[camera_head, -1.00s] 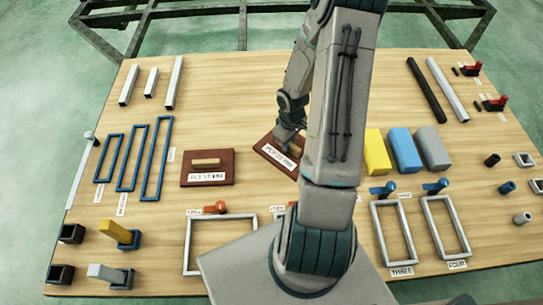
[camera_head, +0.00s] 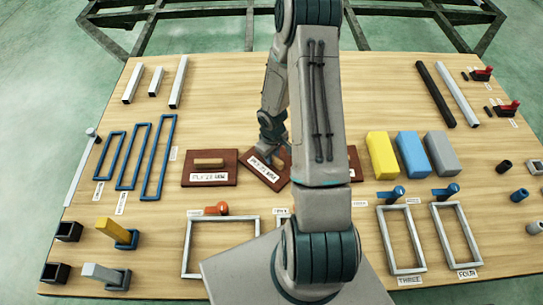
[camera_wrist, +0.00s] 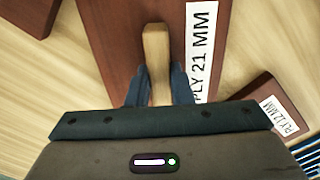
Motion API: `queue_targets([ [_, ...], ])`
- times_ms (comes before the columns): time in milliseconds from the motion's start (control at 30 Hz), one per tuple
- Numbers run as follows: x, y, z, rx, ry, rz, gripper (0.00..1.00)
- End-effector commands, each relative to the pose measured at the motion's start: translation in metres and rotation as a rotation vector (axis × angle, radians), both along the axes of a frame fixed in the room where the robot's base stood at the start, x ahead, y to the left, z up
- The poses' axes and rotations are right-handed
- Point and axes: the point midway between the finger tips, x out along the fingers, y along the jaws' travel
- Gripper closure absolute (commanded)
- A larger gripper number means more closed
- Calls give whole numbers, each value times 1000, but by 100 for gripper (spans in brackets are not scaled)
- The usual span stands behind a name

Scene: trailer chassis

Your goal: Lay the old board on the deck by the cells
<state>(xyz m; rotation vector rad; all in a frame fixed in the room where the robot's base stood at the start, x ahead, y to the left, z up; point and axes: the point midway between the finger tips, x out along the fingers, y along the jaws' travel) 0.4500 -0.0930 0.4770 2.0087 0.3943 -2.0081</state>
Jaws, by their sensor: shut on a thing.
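My gripper (camera_head: 275,152) is shut on the wooden handle (camera_wrist: 156,62) of a dark red-brown board (camera_head: 263,168). In the wrist view the board's label reads PLY 21 MM, and it looks larger than the boards around it. It is turned at an angle; whether it touches the table I cannot tell. A similar board (camera_head: 210,176) lies flat just left of it, their edges nearly meeting in the head view. A third board (camera_head: 353,160) is mostly hidden behind my arm. The wrist view shows a board labelled PLY 12 MM (camera_wrist: 262,98).
Yellow (camera_head: 384,155), blue (camera_head: 412,154) and grey (camera_head: 441,152) blocks stand right of my arm. Pale frames (camera_head: 222,247) and coloured levers line the front. Blue frames (camera_head: 158,160) lie at left. Bare tabletop (camera_head: 220,115) shows behind the boards.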

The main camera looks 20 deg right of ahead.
Motion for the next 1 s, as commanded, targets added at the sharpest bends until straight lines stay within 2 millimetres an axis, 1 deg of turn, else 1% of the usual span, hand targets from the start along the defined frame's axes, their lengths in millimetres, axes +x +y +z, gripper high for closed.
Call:
queue_targets([
  [167,0,0,-3,0,0,0,100],
  [200,0,0,-2,0,0,0,72],
  [233,0,0,-2,0,0,0,64],
  [267,0,0,-2,0,0,0,58],
  [533,0,0,-1,0,0,1,58],
  [633,0,0,3,0,0,1,58],
  [767,0,-1,24,0,-2,0,58],
  [1000,1,-1,78,-1,-4,-1,58],
])
